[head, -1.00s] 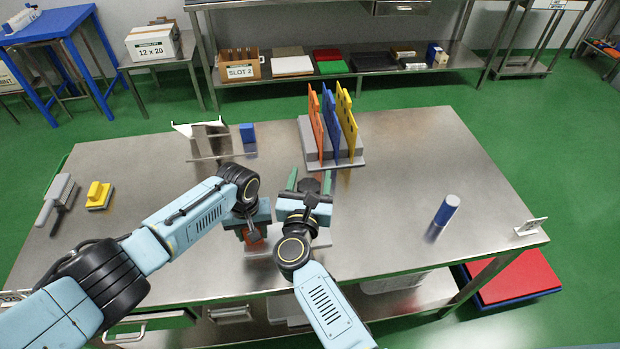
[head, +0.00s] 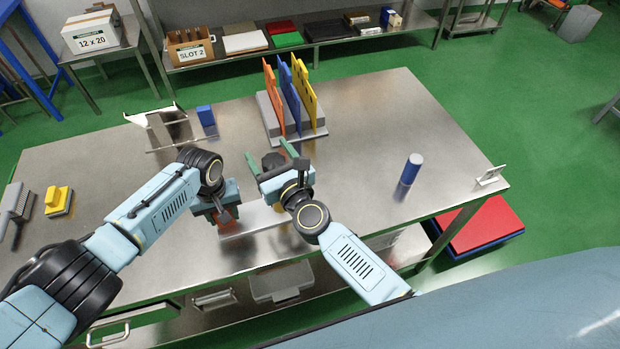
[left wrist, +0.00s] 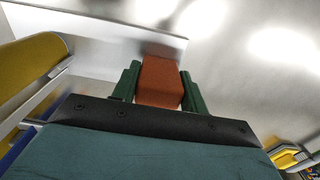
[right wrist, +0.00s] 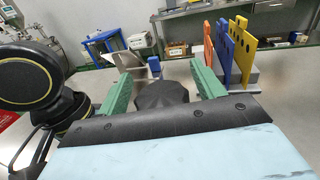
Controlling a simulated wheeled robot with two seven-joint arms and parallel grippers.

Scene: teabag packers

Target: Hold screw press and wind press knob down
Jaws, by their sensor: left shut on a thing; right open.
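The screw press has a pale flat base (head: 262,218) near the table's front edge. Its orange-brown block (left wrist: 160,82) sits between the green fingers of my left gripper (left wrist: 158,84), which is shut on it. My left gripper also shows in the head view (head: 222,214), low beside the press, where its wrist hides most of the block. The black press knob (right wrist: 162,94) lies between the spread green fingers of my right gripper (right wrist: 160,88). That gripper is open around the knob, with gaps at both sides. The screw is hidden by my right gripper.
A rack with orange, blue and yellow boards (head: 291,95) stands behind my right gripper. A blue cylinder (head: 412,168) stands to the right. A blue block (head: 206,115) and a metal stand (head: 168,128) are at the back left.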

